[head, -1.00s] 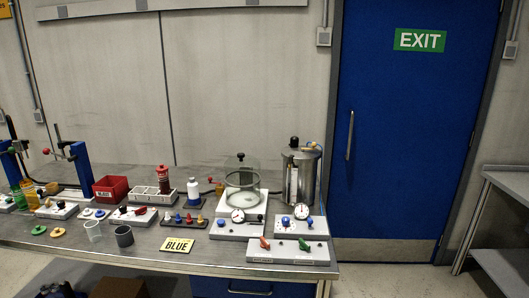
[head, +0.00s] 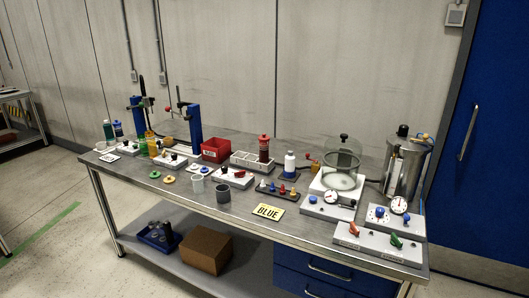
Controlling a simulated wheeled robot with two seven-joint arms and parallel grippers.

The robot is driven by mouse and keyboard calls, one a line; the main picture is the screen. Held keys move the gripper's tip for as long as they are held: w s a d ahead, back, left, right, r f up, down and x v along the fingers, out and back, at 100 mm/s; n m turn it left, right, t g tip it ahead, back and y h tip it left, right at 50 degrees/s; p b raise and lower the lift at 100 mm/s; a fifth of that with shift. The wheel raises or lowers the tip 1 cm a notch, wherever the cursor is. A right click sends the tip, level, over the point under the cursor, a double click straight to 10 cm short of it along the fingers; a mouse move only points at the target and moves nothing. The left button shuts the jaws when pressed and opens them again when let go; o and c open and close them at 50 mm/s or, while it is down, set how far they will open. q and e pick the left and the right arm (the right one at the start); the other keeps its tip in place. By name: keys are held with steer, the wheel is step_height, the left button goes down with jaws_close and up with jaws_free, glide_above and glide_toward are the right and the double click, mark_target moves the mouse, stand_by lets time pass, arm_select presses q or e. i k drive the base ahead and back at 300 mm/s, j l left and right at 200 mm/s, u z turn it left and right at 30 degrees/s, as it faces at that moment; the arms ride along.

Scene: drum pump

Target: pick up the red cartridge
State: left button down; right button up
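A red cartridge (head: 264,149) with a dark red body and a brighter red top stands upright in the right part of a white rack (head: 243,164) toward the back of the bench. Its lower end is hidden in the rack. The other rack slots look empty. Neither of my grippers is in view.
A cardboard box (head: 206,249) sits below.

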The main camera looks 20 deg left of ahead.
mark_target(263, 147)
steer(key=j+z, duration=0.6)
steer(key=z, duration=0.2)
steer(key=k+j+z, duration=0.1)
steer(key=j, duration=0.3)
steer(key=k+j, duration=0.15)
steer(key=j, duration=0.2)
steer(key=k+j+z, duration=0.15)
steer(key=j, duration=0.25)
steer(key=k+j, duration=0.1)
steer(key=j, duration=0.25)
steer(key=k+j+z, duration=0.15)
steer(key=j, duration=0.25)
steer(key=k+j+z, duration=0.1)
steer(key=j, duration=0.25)
